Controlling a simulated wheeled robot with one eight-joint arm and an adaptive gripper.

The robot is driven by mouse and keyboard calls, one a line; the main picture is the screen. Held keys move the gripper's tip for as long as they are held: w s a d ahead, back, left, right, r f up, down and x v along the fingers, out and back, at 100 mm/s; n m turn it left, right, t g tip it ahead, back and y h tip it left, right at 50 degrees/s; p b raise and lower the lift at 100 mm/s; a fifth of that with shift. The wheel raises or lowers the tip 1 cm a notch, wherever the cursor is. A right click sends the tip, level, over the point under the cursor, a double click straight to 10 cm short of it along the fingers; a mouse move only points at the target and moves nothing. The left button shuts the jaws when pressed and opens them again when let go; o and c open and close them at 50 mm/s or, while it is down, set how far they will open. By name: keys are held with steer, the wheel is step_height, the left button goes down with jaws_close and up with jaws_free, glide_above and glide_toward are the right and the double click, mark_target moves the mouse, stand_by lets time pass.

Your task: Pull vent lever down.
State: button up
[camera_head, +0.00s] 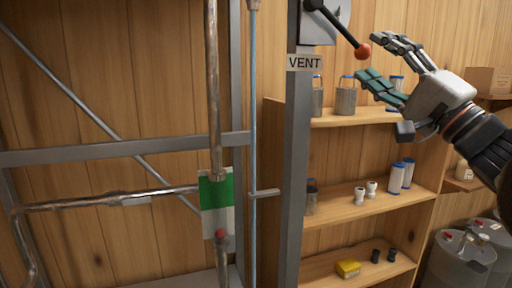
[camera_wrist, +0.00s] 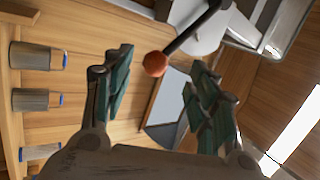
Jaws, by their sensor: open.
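The vent lever (camera_head: 338,25) is a black rod with a red-orange ball knob (camera_head: 362,51). It slopes down to the right from a grey box at the top of a metal post, above a white VENT label (camera_head: 304,63). My gripper (camera_head: 366,57) is open, its fingers pointing left toward the knob. In the wrist view the knob (camera_wrist: 155,64) appears between the two green-padded fingertips (camera_wrist: 160,68), with a visible gap on each side. I cannot tell how deep the knob sits between the fingers.
Wooden shelves (camera_head: 376,202) behind the post hold metal cans, white cups and a yellow block (camera_head: 348,269). Pipes and a green-and-white plate (camera_head: 216,192) are at left. Grey drums (camera_head: 459,260) stand at lower right. The space around the knob looks clear apart from the post.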

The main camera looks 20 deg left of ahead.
steer(key=v, duration=0.7)
steer(key=shift+d, duration=0.2)
steer(key=shift+w, duration=0.1)
